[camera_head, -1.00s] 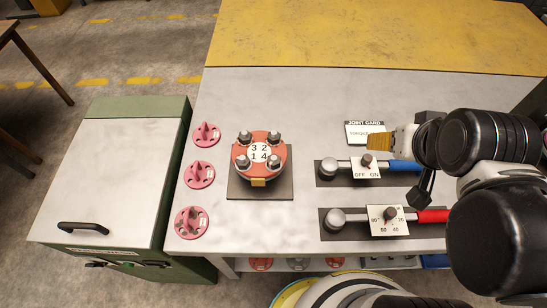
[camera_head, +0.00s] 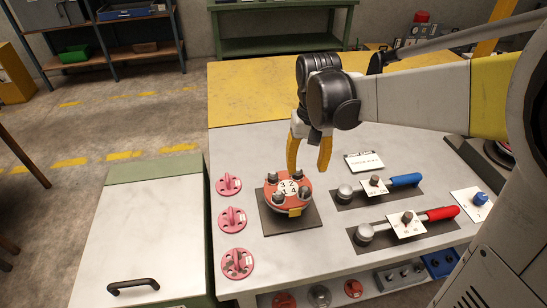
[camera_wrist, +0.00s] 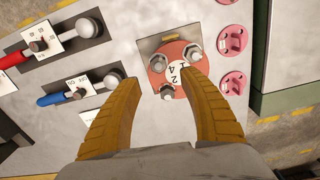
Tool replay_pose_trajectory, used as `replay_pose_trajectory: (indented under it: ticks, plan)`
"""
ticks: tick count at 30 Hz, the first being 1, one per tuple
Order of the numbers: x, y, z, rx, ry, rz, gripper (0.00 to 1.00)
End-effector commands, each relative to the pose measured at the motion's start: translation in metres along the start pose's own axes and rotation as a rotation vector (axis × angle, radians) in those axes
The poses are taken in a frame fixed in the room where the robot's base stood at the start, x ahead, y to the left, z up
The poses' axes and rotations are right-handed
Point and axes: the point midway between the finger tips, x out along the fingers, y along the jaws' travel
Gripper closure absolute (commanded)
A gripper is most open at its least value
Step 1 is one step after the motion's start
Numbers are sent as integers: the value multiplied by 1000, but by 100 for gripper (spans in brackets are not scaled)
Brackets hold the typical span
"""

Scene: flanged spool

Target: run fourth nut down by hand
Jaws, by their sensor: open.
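The flanged spool has a red round flange (camera_head: 290,188) with a white label numbered 1 to 4, and stands on a dark square plate (camera_head: 268,222). Metal nuts on studs ring the label. The one beside the 4 (camera_head: 304,196) is at the near right. My gripper (camera_head: 309,165) points down, open and empty, above the far right side of the flange. In the wrist view, the flange (camera_wrist: 181,52) lies beyond and between my spread yellow fingers (camera_wrist: 160,80). Three nuts show there; the right finger seems to hide the other. No contact is visible.
Pink fittings (camera_head: 232,220) line the bench's left edge. Blue-handled (camera_head: 405,180) and red-handled (camera_head: 442,213) wrenches lie to the right, with dial cards. A joint card (camera_head: 364,162) lies behind them. A cabinet (camera_head: 135,235) stands left of the bench.

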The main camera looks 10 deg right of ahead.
Motion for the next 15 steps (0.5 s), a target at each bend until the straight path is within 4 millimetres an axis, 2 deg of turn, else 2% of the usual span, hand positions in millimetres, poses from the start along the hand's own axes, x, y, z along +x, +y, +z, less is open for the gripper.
replay_pose_trajectory:
  ticks: [15]
  plan:
    - [91,0,0,0,1,0,50]
